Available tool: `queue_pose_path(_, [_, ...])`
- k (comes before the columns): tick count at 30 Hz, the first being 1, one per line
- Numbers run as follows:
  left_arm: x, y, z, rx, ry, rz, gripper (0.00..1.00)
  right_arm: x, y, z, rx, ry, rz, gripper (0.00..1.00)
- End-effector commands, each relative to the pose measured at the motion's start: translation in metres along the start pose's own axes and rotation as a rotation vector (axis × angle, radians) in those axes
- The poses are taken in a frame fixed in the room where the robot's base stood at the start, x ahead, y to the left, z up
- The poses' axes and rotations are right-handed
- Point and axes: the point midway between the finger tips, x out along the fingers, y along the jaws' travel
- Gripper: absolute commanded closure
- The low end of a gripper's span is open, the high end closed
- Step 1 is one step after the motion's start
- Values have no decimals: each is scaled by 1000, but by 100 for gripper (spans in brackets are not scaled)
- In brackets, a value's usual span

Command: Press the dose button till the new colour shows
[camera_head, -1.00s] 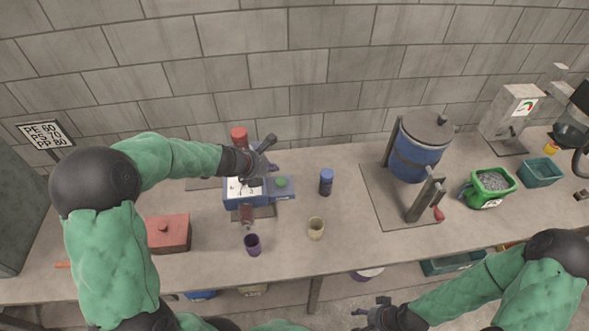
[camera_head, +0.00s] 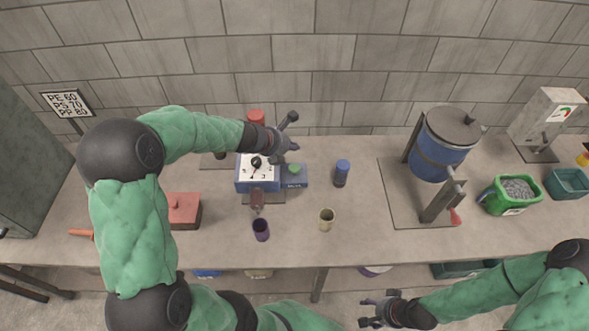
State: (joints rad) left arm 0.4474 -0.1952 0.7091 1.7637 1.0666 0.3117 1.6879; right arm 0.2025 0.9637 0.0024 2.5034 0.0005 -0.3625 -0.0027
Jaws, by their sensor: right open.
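The dosing machine is a blue box with a white dial face (camera_head: 262,166), a red top (camera_head: 256,117) and a reddish spout (camera_head: 257,198). On its right is a low blue block with a round green button (camera_head: 295,169). My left gripper (camera_head: 291,133) is behind and above the button, apart from it; its two fingers look spread and empty. A purple cup (camera_head: 261,229) stands in front of the spout; its contents cannot be made out. My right gripper (camera_head: 370,312) is open and empty, low in front of the bench.
A blue bottle (camera_head: 341,173) and a beige cup (camera_head: 326,219) stand right of the machine. A red box (camera_head: 183,210) is on the left. A blue drum (camera_head: 441,150), a green tub (camera_head: 510,196) and a teal bin (camera_head: 568,184) stand further right.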

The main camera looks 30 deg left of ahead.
Motion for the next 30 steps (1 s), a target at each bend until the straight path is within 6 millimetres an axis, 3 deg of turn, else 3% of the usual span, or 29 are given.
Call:
queue_pose_path(18, [48,19,-46,0,1,0,100,63,22,-2,0,0,0,42])
queue_pose_path(30, [52,20,-49,0,0,0,100,67,24,-3,0,0,0,42])
